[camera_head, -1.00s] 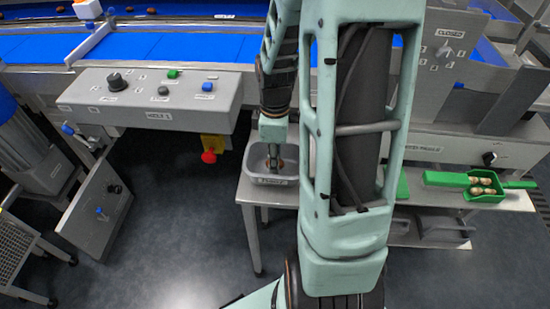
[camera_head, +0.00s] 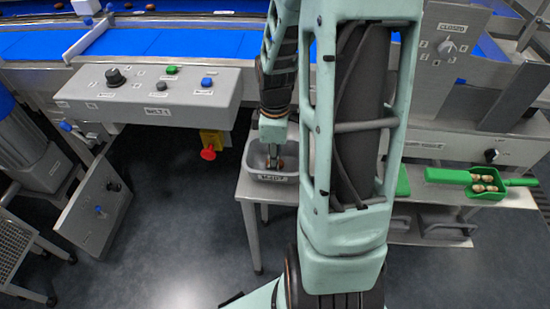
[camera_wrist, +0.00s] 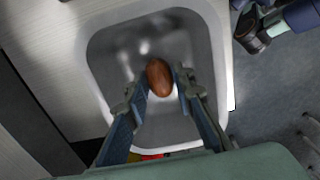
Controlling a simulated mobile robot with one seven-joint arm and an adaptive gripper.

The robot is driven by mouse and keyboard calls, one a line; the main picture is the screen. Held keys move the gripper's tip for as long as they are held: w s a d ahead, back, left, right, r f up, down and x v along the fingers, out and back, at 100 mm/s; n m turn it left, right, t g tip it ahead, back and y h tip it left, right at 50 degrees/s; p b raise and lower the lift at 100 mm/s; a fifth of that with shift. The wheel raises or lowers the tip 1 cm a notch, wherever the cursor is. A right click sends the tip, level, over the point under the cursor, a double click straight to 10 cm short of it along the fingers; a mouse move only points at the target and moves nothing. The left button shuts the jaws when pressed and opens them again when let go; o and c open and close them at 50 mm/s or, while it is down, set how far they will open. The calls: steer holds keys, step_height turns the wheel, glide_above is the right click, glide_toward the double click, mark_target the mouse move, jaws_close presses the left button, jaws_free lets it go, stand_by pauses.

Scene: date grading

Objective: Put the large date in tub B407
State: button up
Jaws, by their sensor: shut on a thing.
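In the wrist view, a brown oval date (camera_wrist: 159,77) sits between the two fingertips of my gripper (camera_wrist: 160,84), which is shut on it. Under it is a grey tub (camera_wrist: 213,45) with a shiny, empty-looking floor. In the head view my gripper (camera_head: 274,160) points down inside the rim of the same grey tub (camera_head: 250,160) on a side table. The tub has a label on its front wall, too small to read surely. I cannot tell whether the date touches the tub floor.
A green scoop (camera_head: 488,186) with several dates lies on the table at right. The grey control box (camera_head: 150,95) stands left of the tub, with a red knob (camera_head: 208,153) below. A blue belt (camera_head: 165,43) runs along the back. My arm hides the table's middle.

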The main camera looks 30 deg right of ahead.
steer(key=shift+f, duration=0.15)
steer(key=o, duration=0.8)
steer(key=shift+c, duration=0.2)
